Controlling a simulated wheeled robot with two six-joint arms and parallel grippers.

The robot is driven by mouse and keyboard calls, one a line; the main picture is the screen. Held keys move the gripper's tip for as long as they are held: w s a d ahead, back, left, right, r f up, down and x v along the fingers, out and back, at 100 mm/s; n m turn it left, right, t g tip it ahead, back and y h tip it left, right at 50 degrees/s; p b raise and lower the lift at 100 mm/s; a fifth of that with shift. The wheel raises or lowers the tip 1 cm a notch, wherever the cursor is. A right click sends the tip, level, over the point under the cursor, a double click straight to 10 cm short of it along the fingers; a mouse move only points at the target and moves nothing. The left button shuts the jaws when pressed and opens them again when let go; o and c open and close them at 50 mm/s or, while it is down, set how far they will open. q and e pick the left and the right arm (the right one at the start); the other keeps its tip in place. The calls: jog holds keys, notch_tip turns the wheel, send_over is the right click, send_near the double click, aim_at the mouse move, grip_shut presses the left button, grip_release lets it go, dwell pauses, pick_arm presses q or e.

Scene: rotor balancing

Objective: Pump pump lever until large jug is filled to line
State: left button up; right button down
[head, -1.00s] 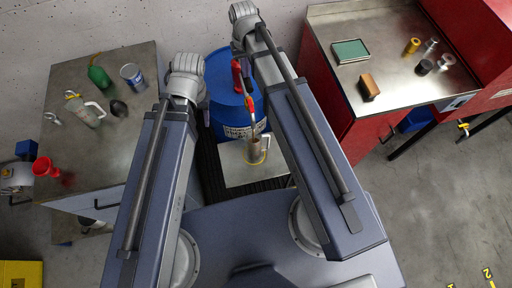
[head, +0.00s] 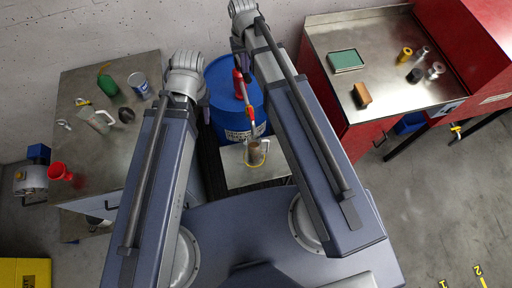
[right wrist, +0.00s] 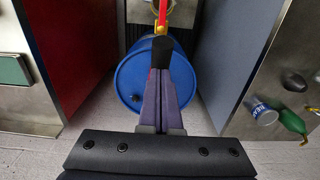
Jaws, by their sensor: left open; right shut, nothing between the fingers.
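A blue drum (head: 222,78) stands between the two benches and carries a red pump (head: 239,84); the drum also shows in the right wrist view (right wrist: 180,82). A jug (head: 256,153) with a yellow edge or handle stands on a metal plate (head: 236,174) in front of the drum; its fill level cannot be made out. My right gripper (right wrist: 161,52) is shut and empty, its tips close below a red and yellow pump part (right wrist: 162,14); I cannot tell whether they touch. My left gripper's fingers are hidden in the head view; only the arm and wrist show.
The left bench (head: 135,130) holds a clear jug (head: 94,119), a green bottle (head: 107,84), a can (head: 140,85) and a red funnel (head: 61,172). The right bench (head: 395,95) holds a green-topped box (head: 346,55), a brown block (head: 362,95) and small jars.

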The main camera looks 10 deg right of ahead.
notch_tip(320, 180, up, 9)
jog(key=w+p, duration=0.1)
jog(key=p, duration=0.7)
dwell(0.6)
